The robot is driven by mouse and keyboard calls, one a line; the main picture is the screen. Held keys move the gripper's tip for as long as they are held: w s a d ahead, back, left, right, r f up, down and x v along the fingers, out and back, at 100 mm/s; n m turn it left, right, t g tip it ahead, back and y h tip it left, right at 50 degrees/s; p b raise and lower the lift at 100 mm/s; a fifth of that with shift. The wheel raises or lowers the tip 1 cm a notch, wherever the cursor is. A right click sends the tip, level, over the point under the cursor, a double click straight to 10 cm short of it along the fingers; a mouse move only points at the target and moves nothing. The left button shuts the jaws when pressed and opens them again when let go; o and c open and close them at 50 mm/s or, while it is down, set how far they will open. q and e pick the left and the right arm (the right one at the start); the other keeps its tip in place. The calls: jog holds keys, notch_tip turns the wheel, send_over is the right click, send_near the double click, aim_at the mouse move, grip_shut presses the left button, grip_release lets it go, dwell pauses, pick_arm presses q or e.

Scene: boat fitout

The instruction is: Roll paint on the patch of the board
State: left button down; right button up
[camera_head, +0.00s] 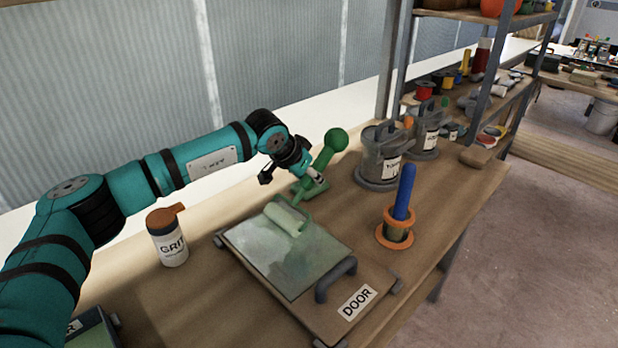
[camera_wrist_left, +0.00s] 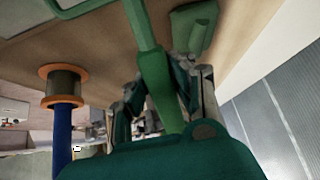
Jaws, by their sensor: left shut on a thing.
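The paint roller has a pale green sleeve (camera_head: 287,218) at the far edge of the grey-green patch (camera_head: 290,258) on the board (camera_head: 376,295) marked DOOR. The sleeve looks to touch the patch, but I cannot be sure. My left gripper (camera_head: 293,178) is shut on the roller's green handle (camera_head: 322,160), which slants up to a round knob. The handle (camera_wrist_left: 158,85) runs between the fingers in the left wrist view, with the roller frame at the top edge. The patch looks mottled, lighter in places. My right gripper is not in view.
A GRIT bottle (camera_head: 168,242) stands left, a blue-handled tool (camera_head: 404,195) in a copper-rimmed holder right. Lidded cans (camera_head: 379,157) stand at the back right. A grey handle (camera_head: 334,281) rises at the board's near right.

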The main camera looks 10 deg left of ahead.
aim_at(300, 191)
pick_arm(q)
jog(key=shift+s+a, duration=0.3)
jog(key=shift+s, duration=0.15)
jog(key=shift+s+a, duration=0.35)
jog(key=shift+s, duration=0.35)
jog(key=shift+s+a, duration=0.4)
jog(key=shift+s, duration=0.3)
jog(key=shift+s+a, duration=0.35)
jog(key=shift+s, duration=0.35)
jog(key=shift+s+a+b, duration=0.4)
jog(key=shift+s+a, duration=0.3)
jog(key=shift+s, duration=0.35)
jog(key=shift+s+a+b, duration=0.35)
jog(key=shift+s+a, duration=0.3)
jog(key=shift+s, duration=0.35)
